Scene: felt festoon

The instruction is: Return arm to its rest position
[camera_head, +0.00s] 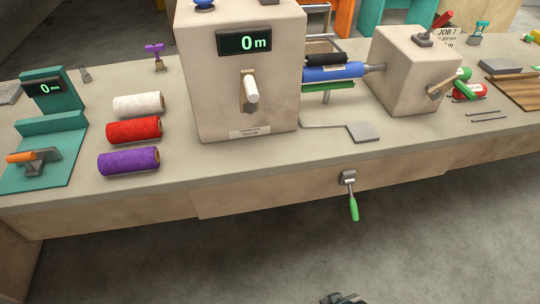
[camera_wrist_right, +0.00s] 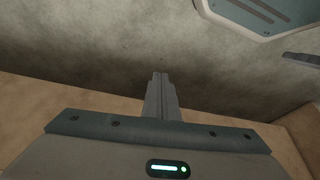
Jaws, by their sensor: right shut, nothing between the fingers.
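My right gripper (camera_head: 342,298) shows only in part at the bottom edge of the head view. It is low in front of the bench, over the grey floor and apart from the bench. In the right wrist view its two fingers (camera_wrist_right: 160,82) are together with nothing between them. Most of the right arm is outside the head view. My left gripper is in neither view.
The bench (camera_head: 240,175) runs across the head view. A green-handled crank (camera_head: 352,205) sticks out from its front. White (camera_head: 138,105), red (camera_head: 134,130) and purple (camera_head: 128,161) rolls lie left of a large machine (camera_head: 240,100). The floor (camera_head: 180,265) ahead is clear.

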